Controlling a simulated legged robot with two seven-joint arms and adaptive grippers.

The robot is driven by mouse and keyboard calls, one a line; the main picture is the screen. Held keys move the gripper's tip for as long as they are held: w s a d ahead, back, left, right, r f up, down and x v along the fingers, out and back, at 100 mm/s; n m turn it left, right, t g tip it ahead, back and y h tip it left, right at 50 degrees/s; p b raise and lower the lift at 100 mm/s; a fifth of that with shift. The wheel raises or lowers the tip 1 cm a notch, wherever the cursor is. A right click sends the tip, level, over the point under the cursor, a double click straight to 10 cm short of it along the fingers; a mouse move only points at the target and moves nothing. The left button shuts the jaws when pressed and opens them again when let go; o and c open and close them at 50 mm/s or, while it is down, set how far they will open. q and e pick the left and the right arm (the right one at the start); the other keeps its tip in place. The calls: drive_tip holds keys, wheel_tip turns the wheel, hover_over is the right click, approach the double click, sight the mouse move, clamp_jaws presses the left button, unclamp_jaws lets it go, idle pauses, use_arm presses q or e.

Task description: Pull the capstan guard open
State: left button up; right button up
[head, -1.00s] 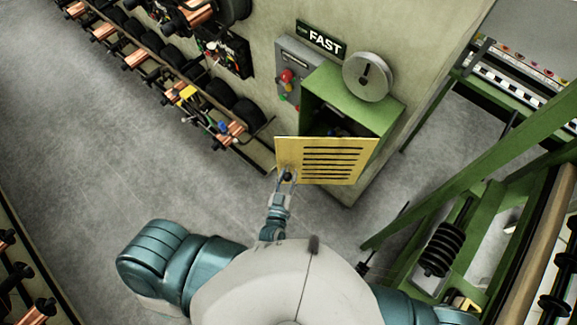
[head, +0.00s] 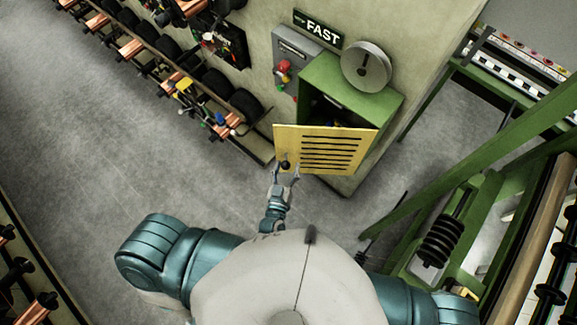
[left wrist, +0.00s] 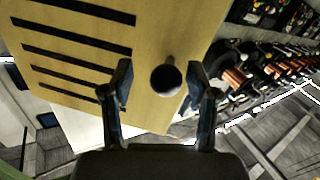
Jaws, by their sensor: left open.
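The capstan guard (head: 322,150) is a yellow slotted panel on the front of a green box (head: 352,88). It stands ajar, with the dark inside of the box showing above it. A black knob (head: 285,164) sits near its left edge. My left gripper (head: 286,172) is at the knob with its fingers apart. In the left wrist view the knob (left wrist: 166,79) stands between the two open fingertips (left wrist: 160,80), apart from both, and the yellow guard (left wrist: 75,45) fills the upper left. My right gripper does not show.
A grey control panel (head: 290,65) with coloured buttons is on the wall left of the box. A rack of copper spools (head: 180,85) runs along the wall at left. Green frame beams (head: 470,150) stand at right. The grey floor at left is clear.

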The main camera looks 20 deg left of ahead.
use_arm(q)
drive_tip(key=s+d, duration=0.1)
drive_tip(key=s, duration=1)
drive_tip(key=shift+s, duration=0.4)
